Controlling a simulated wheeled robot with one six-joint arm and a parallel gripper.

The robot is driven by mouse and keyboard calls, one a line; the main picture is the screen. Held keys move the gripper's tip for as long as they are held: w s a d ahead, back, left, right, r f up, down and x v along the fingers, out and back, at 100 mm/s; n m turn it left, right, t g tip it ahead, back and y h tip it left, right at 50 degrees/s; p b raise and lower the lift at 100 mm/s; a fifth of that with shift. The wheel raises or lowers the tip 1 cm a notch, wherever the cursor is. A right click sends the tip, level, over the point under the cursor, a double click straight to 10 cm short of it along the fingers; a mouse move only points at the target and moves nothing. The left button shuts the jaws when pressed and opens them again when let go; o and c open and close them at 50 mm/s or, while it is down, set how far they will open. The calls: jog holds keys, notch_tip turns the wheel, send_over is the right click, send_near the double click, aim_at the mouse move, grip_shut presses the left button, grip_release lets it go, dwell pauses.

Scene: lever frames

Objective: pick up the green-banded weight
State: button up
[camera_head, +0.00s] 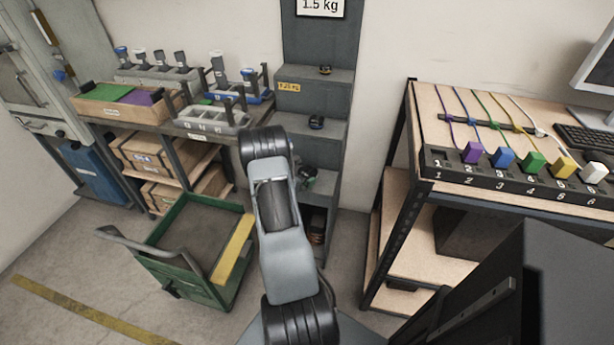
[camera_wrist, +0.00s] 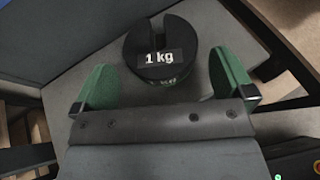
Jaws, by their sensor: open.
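In the wrist view a black slotted weight (camera_wrist: 163,58) stands on a grey shelf (camera_wrist: 88,65), its slot facing away. It has a "1 kg" label, with a faint green trace on its lower front side. My gripper (camera_wrist: 162,72) is open, with one green-padded finger left of the weight and one right of it.
A yellow-banded weight (camera_head: 325,70) and a blue-banded weight (camera_head: 316,122) sit on higher rack levels. A green cart (camera_head: 195,245) stands left of my arm. A bench with coloured plugs (camera_head: 533,160) is on the right. A shelf table (camera_head: 188,128) stands at the left.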

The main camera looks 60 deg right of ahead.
aim_at(306, 173)
jog(key=shift+x, duration=1.7)
jog(key=shift+c, duration=0.2)
jog(key=c, duration=1.4)
jog(key=shift+d+r, duration=0.1)
jog(key=shift+r, duration=0.1)
